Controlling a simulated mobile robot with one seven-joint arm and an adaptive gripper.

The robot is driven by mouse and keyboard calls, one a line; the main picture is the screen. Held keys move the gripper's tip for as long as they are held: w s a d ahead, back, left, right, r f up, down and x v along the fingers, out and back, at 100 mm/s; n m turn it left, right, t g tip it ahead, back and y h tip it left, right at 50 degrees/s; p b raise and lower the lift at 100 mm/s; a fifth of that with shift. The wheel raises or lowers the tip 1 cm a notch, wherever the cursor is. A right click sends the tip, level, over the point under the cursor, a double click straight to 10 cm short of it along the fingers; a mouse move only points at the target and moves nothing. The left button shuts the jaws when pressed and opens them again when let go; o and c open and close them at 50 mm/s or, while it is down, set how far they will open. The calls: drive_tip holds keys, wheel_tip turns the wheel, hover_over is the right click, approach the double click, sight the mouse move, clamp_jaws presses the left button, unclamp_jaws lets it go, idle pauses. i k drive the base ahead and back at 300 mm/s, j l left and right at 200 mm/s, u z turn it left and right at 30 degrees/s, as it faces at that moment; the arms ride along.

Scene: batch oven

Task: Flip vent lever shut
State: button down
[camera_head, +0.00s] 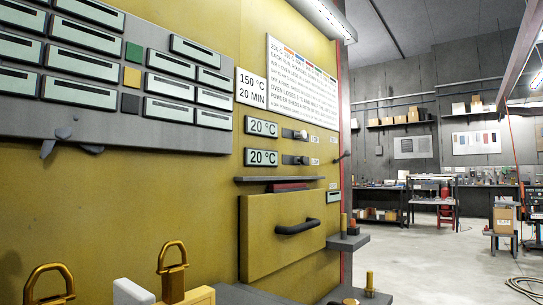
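I see no labelled vent lever. A small dark lever (341,156) sticks out at the right edge of the yellow oven front (180,190), angled up to the right. Two small switches, the upper switch (294,134) and the lower switch (295,160), sit beside the 20 °C displays. A grey handle-like piece (62,141) hangs under the panel of displays at the left. I cannot tell which of these is the vent lever. My gripper is not in view.
A drawer (258,240) with a dark handle (297,227) juts from the oven front. Brass loops, a left loop (48,284) and a right loop (173,258), stand at the bottom. Grey brackets (347,241) project at the lower right. Open floor (425,260) lies to the right.

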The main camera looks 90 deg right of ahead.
sight(347, 154)
drive_tip(key=k+z, duration=0.1)
drive_tip(key=z, duration=1.85)
drive_tip(key=j+z, duration=0.1)
drive_tip(key=z, duration=0.25)
drive_tip(key=j+z, duration=0.1)
drive_tip(key=z, duration=0.7)
drive_tip(key=i+z, duration=0.2)
drive_tip(key=i+l+z, duration=0.2)
drive_tip(key=i+z, duration=0.15)
drive_tip(key=i, duration=0.2)
drive_tip(key=i+z, duration=0.3)
drive_tip(key=i, duration=0.25)
drive_tip(key=i+l+u, duration=0.15)
drive_tip(key=i+u, duration=0.2)
drive_tip(key=i, duration=0.2)
drive_tip(key=i+l+u, duration=0.4)
drive_tip(key=i, duration=0.15)
drive_tip(key=i+l+u, duration=0.35)
drive_tip(key=i, duration=0.2)
